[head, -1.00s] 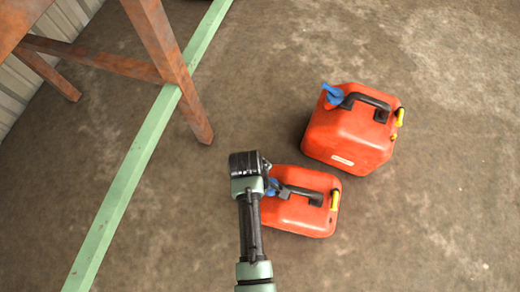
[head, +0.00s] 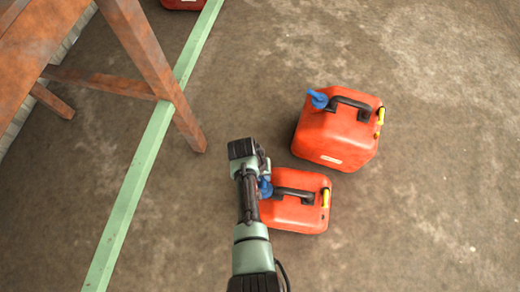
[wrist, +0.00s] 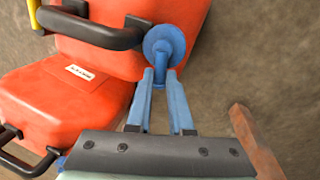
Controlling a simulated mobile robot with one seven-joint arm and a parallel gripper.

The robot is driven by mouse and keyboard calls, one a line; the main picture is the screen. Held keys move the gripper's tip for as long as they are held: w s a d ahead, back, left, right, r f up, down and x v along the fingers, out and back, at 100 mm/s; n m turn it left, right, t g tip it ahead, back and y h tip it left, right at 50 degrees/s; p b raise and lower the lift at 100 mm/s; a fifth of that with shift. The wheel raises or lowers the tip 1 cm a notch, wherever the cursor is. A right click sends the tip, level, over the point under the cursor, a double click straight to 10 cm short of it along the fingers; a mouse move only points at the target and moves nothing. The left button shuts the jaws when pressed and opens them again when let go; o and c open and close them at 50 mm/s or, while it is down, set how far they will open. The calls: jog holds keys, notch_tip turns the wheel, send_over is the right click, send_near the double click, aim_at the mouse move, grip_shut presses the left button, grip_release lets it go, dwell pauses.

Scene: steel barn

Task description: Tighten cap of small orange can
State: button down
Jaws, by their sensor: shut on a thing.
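The small orange can (head: 290,213) stands on the floor, with a black handle, a yellow cap at its right end and a blue cap (head: 265,187) at its left end. In the wrist view the can (wrist: 125,55) fills the top, and its round blue cap (wrist: 164,48) lies at my fingertips. My gripper (wrist: 161,75) is shut on the blue cap, its two bluish fingers reaching the cap's near edge. In the head view my wrist partly covers the gripper (head: 264,178) and the cap. How tightly the cap sits cannot be told.
A larger orange can (head: 337,135) with a blue spout stands just behind the small one; it shows at lower left in the wrist view (wrist: 60,105). A rusty table leg (head: 160,75) and a green floor beam (head: 140,170) are at left. The floor at right is clear.

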jog(key=shift+d+m, duration=0.3)
jog(key=shift+m, duration=0.8)
jog(key=c, duration=0.8)
grip_release()
jog(key=r+p, duration=0.2)
jog(key=r, duration=0.2)
jog(key=a+r+p, duration=0.1)
jog(key=r+p, duration=0.2)
jog(key=r, duration=0.1)
jog(key=a+r+p, duration=0.1)
jog(key=r+p, duration=0.1)
jog(key=r, duration=0.2)
jog(key=shift+w+a+r+p, duration=0.2)
jog(key=shift+w+r+p, duration=0.1)
jog(key=shift+r+p, duration=0.1)
